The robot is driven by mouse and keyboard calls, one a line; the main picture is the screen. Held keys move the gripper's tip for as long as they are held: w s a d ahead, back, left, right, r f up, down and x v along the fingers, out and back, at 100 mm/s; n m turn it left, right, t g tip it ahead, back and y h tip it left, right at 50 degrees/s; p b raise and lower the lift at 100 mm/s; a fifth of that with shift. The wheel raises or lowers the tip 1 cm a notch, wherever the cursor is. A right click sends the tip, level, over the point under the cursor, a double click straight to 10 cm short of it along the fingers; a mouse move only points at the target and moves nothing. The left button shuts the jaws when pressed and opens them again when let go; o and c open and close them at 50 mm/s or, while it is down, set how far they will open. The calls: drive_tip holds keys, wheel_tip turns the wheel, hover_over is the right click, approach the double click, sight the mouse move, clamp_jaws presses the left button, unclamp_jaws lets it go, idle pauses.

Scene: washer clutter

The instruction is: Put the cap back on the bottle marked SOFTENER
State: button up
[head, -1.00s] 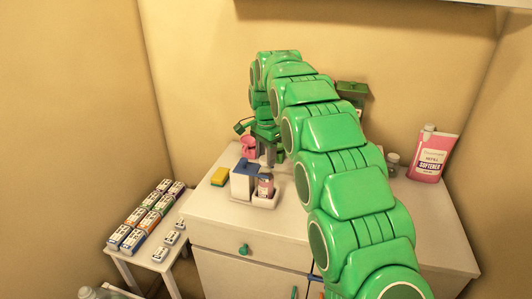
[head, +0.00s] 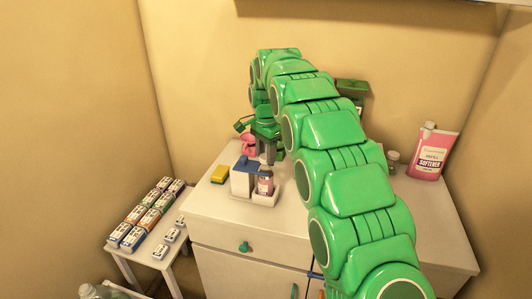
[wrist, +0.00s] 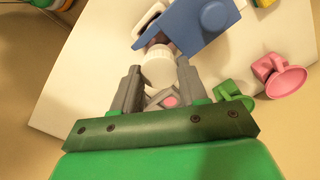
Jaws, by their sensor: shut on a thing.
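My gripper (wrist: 160,82) is shut on a white ribbed cap (wrist: 159,68), seen between its fingertips in the wrist view. In the head view my gripper (head: 268,154) points down just above a small bottle (head: 265,184) with a dark pinkish body and a pale label. The bottle stands upright in a white tray (head: 266,201) on the cabinet top. Its label is too small to read. Part of a dark purplish body shows beyond the cap in the wrist view. I cannot tell whether the cap touches the bottle's neck.
A white box with a blue top (head: 243,178) stands close left of the bottle. A yellow sponge (head: 219,174) lies farther left. A pink cup-like thing (head: 249,144) is behind. A pink SOFTENER refill pack (head: 432,153) and a small jar (head: 393,161) stand at right.

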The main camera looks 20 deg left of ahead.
drive_tip(key=shift+f, duration=0.85)
idle(1.9)
drive_tip(key=o, duration=1.1)
drive_tip(key=shift+o, duration=0.3)
drive_tip(key=o, duration=0.3)
drive_tip(key=shift+r, duration=3.45)
